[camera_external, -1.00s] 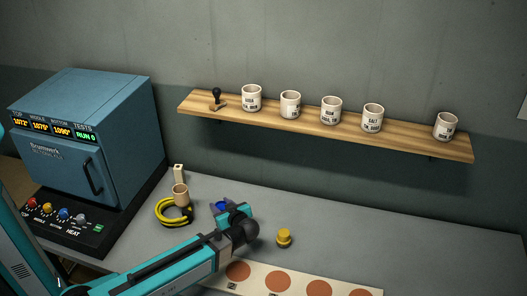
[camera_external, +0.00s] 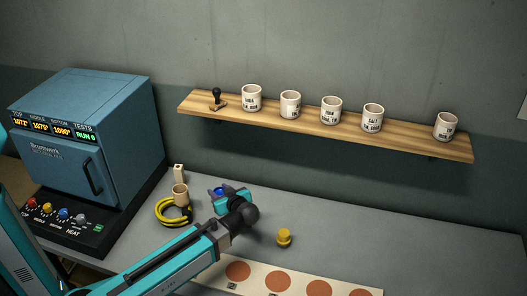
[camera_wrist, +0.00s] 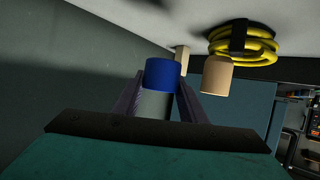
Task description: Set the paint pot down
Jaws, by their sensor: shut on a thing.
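The paint pot is a small cylinder with a blue end (camera_wrist: 163,74) and a grey body (camera_wrist: 156,103), seen in the wrist view between the two fingers. My gripper (camera_wrist: 161,88) is shut on it. In the external view the blue of the pot (camera_external: 219,191) shows at my gripper (camera_external: 217,195), over the back part of the grey table (camera_external: 370,230). My arm hides part of the pot there. I cannot tell whether the pot touches the table.
A yellow pot (camera_external: 284,238) stands to the right. A beige cup (camera_external: 180,194), a yellow coil (camera_external: 166,216) and a small beige block (camera_external: 178,172) are to the left. A strip with brown discs (camera_external: 277,281) lies in front. A shelf (camera_external: 420,142) holds several labelled cups. A blue kiln (camera_external: 80,150) stands left.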

